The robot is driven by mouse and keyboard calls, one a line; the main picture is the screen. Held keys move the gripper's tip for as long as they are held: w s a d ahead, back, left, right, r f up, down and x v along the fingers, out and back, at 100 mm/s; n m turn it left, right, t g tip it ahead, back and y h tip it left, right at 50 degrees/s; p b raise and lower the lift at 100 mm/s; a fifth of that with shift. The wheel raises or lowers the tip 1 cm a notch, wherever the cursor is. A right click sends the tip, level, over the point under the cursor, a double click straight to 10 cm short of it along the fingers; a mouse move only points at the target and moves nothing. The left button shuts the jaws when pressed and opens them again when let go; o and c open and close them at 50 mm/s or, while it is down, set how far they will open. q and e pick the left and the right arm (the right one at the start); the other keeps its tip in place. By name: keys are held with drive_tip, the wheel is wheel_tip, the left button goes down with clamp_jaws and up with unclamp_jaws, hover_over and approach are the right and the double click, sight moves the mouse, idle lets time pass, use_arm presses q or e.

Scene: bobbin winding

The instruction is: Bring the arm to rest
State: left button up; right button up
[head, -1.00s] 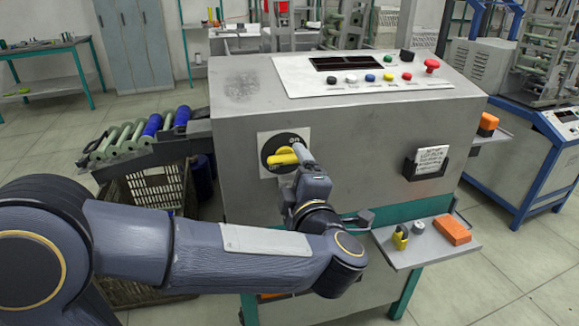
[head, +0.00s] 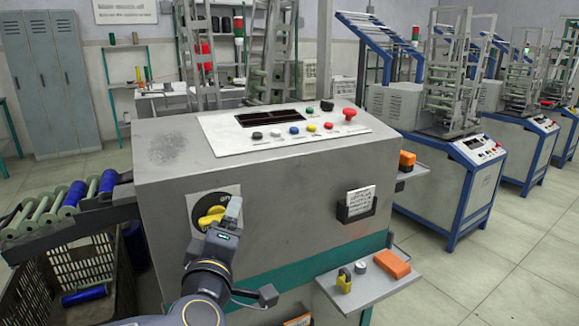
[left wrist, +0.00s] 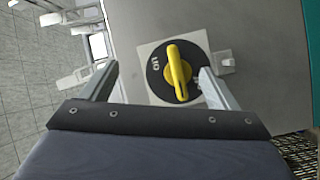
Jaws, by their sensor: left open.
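A yellow rotary knob (head: 211,215) on a round black dial with a light plate is on the front of the grey machine (head: 283,205). In the left wrist view the knob (left wrist: 177,72) stands between my spread fingertips, nearly upright in that picture. My left gripper (head: 233,207) is in front of the dial, a little to the right of the knob in the head view. In the left wrist view my left gripper (left wrist: 157,78) is open and holds nothing. Whether a finger touches the dial is unclear. My right gripper is not in view.
A small shelf (head: 350,298) juts from the machine's front with a yellow padlock (head: 344,280) and an orange block (head: 393,264). A card holder (head: 356,206) sticks out above it. A roller rack (head: 60,210) and a crate (head: 50,290) stand left.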

use_arm(q)
drive_tip(key=s+a+f+m+g+h, duration=0.1)
drive_tip(key=s+a+f+m+g, duration=0.25)
drive_tip(key=s+f, duration=0.35)
drive_tip(key=s+a+f+m+g+h+p, duration=0.1)
drive_tip(key=s+a+f+m+g+h, duration=0.1)
drive_tip(key=s+f+m+g, duration=0.5)
drive_tip(key=s+a+f+m+g+h, duration=0.15)
drive_tip(key=s+f, duration=0.25)
drive_tip(key=s, duration=0.6)
wheel_tip(320, 180, up, 25)
drive_tip(key=p, duration=2.5)
drive_tip(key=shift+a+m, duration=0.3)
drive_tip(key=shift+a, duration=0.05)
